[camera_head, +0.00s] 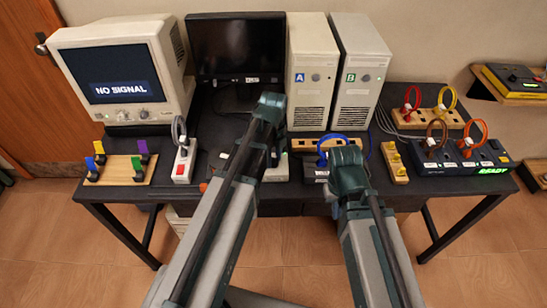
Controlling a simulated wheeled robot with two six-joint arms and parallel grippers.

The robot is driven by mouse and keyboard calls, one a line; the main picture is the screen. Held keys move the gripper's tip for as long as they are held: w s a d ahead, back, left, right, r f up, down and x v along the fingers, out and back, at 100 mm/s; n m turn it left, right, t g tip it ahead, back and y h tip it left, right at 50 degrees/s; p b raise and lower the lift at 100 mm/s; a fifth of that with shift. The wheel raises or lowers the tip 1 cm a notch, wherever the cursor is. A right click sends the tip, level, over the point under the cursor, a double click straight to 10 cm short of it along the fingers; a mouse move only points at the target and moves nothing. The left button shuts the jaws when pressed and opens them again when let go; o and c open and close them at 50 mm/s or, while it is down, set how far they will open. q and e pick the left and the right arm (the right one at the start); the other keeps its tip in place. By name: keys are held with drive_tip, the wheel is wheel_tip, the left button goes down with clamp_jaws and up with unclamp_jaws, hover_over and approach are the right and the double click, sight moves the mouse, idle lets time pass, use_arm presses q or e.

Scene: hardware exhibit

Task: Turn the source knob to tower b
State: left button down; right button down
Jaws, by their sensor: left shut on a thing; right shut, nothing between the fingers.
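Tower A (309,75), with a blue label, and tower B (360,78), with a green label, stand upright side by side at the back of the table. A small light grey box (277,172) sits in front of tower A, largely hidden by my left arm. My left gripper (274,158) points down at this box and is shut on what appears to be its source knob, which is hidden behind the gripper. My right gripper (350,172) is shut and empty over the table's front edge, near a blue cable loop (328,148); its fingertips are hard to see.
A CRT monitor (115,75) reads "NO SIGNAL"; a dark flat screen (236,48) is blank. A white power strip (184,165) and a wooden board with coloured plugs (122,168) lie left. A black box reading "READY" (460,160) with cable loops stands right.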

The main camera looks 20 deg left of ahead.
sight(274, 159)
idle(0.3)
use_arm(q)
drive_tip(key=shift+c, duration=2.2)
unclamp_jaws()
drive_tip(key=shift+r, duration=0.1)
wheel_tip(274, 159, up, 14)
drive_tip(key=p, duration=1.4)
drive_tip(key=shift+f, duration=0.2)
